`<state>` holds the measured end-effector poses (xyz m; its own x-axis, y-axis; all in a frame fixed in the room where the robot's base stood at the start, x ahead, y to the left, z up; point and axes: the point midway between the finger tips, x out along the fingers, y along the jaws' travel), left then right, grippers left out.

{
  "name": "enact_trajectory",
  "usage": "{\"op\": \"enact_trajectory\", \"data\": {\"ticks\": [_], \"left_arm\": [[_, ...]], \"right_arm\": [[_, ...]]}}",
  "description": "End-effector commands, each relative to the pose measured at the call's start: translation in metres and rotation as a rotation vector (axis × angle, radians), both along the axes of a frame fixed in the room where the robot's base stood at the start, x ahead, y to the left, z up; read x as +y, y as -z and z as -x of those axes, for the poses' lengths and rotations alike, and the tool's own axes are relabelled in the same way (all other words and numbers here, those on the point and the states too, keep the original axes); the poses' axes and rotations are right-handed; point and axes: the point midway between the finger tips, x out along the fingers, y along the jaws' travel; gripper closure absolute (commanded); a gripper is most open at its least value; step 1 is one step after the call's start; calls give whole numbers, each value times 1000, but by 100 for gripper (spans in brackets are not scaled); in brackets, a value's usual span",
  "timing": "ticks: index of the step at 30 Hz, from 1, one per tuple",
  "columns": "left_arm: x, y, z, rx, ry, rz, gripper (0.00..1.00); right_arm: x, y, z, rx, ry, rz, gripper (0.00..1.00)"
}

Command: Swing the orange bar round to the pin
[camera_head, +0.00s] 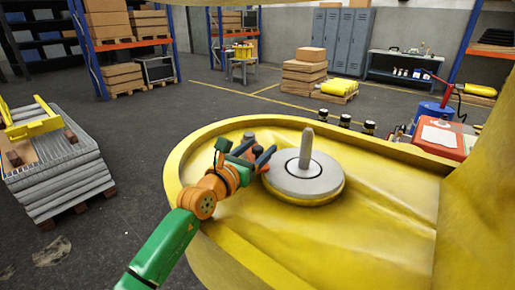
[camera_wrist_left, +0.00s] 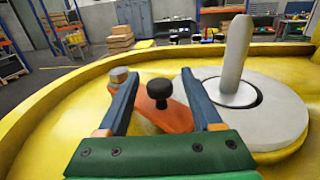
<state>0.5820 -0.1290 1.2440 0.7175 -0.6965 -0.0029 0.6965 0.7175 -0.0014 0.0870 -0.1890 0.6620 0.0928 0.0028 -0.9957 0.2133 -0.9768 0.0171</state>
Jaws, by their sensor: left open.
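The orange bar (camera_wrist_left: 178,118) lies low on the yellow boom part, beside the grey disc. A black knob (camera_wrist_left: 160,90) stands on it and a grey bolt head (camera_wrist_left: 118,75) is at its left end. In the head view my gripper mostly hides the bar. The pin (camera_head: 306,150) is a grey upright post on the round grey disc (camera_head: 318,182); it also shows in the left wrist view (camera_wrist_left: 236,55). My left gripper (camera_head: 258,152) is open, its two blue fingers either side of the knob with gaps on both sides. My right gripper is not in view.
The yellow boom part's raised rim (camera_head: 225,127) curves around the work area. Several black knobs (camera_head: 345,120) stand beyond the rim. A red box (camera_head: 445,140) is at the right. A pallet stack (camera_head: 60,170) stands at the left. Floor between is clear.

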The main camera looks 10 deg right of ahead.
Motion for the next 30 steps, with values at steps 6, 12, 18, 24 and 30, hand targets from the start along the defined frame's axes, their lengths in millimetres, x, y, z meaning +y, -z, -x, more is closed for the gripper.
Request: {"op": "enact_trajectory", "data": {"ticks": [6,12,18,24,30], "left_arm": [[0,-1,0,-2,-1,1,34],[5,-2,7,-1,6,2,34],[24,1,25,-3,2,3,34],[41,2,42,-2,1,2,34],[48,0,50,-2,0,1,34]], "right_arm": [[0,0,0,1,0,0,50],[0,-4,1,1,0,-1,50],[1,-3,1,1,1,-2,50],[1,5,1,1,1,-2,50],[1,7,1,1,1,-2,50]]}}
